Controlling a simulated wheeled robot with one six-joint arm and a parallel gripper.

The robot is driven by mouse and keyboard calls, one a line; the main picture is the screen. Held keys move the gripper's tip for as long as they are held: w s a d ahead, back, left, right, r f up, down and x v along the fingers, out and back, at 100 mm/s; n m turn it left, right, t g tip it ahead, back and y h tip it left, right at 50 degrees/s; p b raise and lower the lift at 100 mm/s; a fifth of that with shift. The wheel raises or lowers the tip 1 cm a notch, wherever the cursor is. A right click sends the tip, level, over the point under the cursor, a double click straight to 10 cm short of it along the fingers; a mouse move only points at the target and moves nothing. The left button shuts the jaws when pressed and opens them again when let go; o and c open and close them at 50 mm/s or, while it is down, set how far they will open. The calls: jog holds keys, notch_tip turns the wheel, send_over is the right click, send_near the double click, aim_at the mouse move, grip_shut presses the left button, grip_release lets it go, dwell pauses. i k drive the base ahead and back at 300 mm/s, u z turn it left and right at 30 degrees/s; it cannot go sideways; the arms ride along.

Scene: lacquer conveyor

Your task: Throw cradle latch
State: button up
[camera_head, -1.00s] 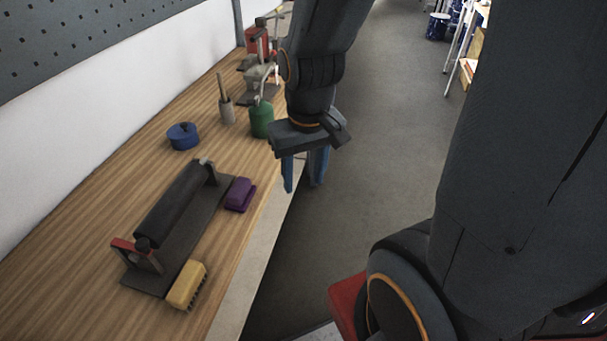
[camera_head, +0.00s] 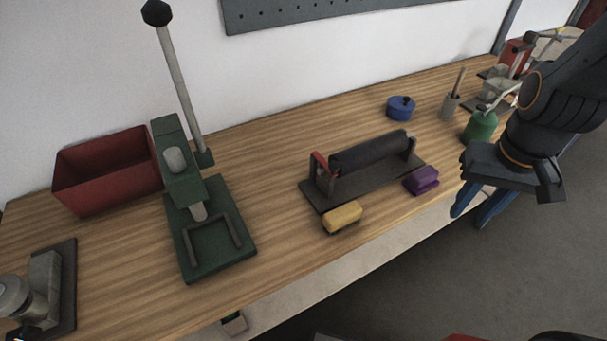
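The cradle (camera_head: 361,186) stands on the wooden bench, a dark base with an upright at each end. A dark roller (camera_head: 371,152) lies across it. A red latch piece (camera_head: 322,163) sits at the cradle's left upright; I cannot tell whether it is thrown. My gripper (camera_head: 474,205) is at the right, beyond the bench's front edge, apart from the cradle. Its two blue fingers point down and stand apart, with nothing seen between them.
A yellow brush (camera_head: 342,217) and a purple block (camera_head: 421,180) lie before the cradle. A green lever press (camera_head: 215,235) and red bin (camera_head: 106,170) stand left. A blue round tin (camera_head: 400,107) and green container (camera_head: 480,127) stand behind and right. Bench between press and cradle is clear.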

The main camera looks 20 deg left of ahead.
aim_at(331, 168)
jog(key=u, duration=0.85)
jog(key=k, duration=1.1)
jog(key=u, duration=0.3)
jog(key=i, duration=0.7)
jog(key=z, duration=0.5)
jog(key=k, duration=0.6)
jog(key=u, duration=0.25)
jog(key=i, duration=0.5)
